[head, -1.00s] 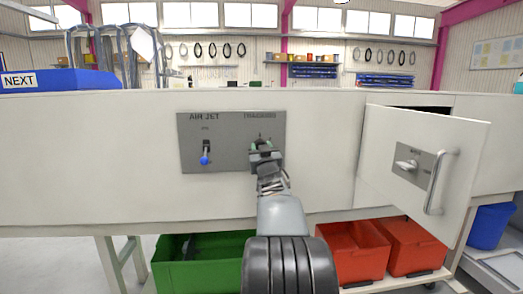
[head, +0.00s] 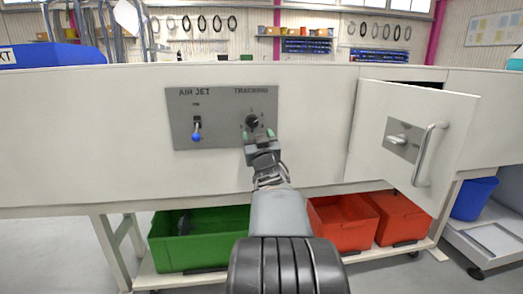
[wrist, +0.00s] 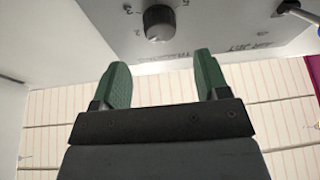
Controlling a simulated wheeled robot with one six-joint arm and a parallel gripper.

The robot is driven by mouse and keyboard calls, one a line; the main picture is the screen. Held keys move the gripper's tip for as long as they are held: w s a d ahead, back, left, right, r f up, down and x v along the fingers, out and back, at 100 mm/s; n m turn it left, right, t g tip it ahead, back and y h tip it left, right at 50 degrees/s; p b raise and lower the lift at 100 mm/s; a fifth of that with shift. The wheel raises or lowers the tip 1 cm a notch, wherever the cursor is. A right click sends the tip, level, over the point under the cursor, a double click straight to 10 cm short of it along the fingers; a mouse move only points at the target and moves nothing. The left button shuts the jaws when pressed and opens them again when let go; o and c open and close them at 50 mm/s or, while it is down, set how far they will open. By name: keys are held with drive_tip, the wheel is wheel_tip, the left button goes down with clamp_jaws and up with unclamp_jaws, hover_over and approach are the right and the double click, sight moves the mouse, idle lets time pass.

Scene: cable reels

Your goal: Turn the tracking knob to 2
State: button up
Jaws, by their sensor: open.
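The tracking knob (head: 252,121) is a dark round dial on the right part of the grey control panel (head: 222,140), under the word TRACKING. It also shows in the wrist view (wrist: 158,23), where the panel lettering is upside down. Small scale marks surround it, but I cannot tell which one it points at. My gripper (head: 259,134) is just below the knob in the head view, its green fingers apart. In the wrist view my gripper (wrist: 160,66) is open and empty, with the knob beyond the fingertips and not between them.
A blue-tipped AIR JET switch (head: 196,133) is left of the knob. An open cabinet door (head: 440,125) with a handle stands out to the right. A green bin (head: 200,238) and red bins (head: 340,222) sit on the shelf below the white bench front (head: 90,130).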

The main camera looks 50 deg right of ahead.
drive_tip(key=v, duration=0.6)
drive_tip(key=shift+s+a, duration=0.2)
drive_tip(key=shift+s, duration=0.05)
drive_tip(key=shift+f, duration=0.1)
drive_tip(key=w+a+r+n+g+y+p, duration=0.1)
drive_tip(key=w+a+r+g+y+p, duration=0.2)
drive_tip(key=a+p, duration=0.6)
drive_tip(key=w+a+r+n+g+y+p, duration=0.1)
drive_tip(key=w+a+r+g+y+p, duration=0.2)
drive_tip(key=a+p, duration=0.6)
drive_tip(key=s+a+r+n+g+y+p, duration=0.2)
drive_tip(key=s+a+n+g+y+p, duration=0.2)
drive_tip(key=s+a+p, duration=0.7)
drive_tip(key=a+g+y+p, duration=0.2)
drive_tip(key=a+g+p, duration=0.1)
drive_tip(key=shift+s+r+g+y, duration=0.3)
drive_tip(key=shift+s+g+y, duration=0.1)
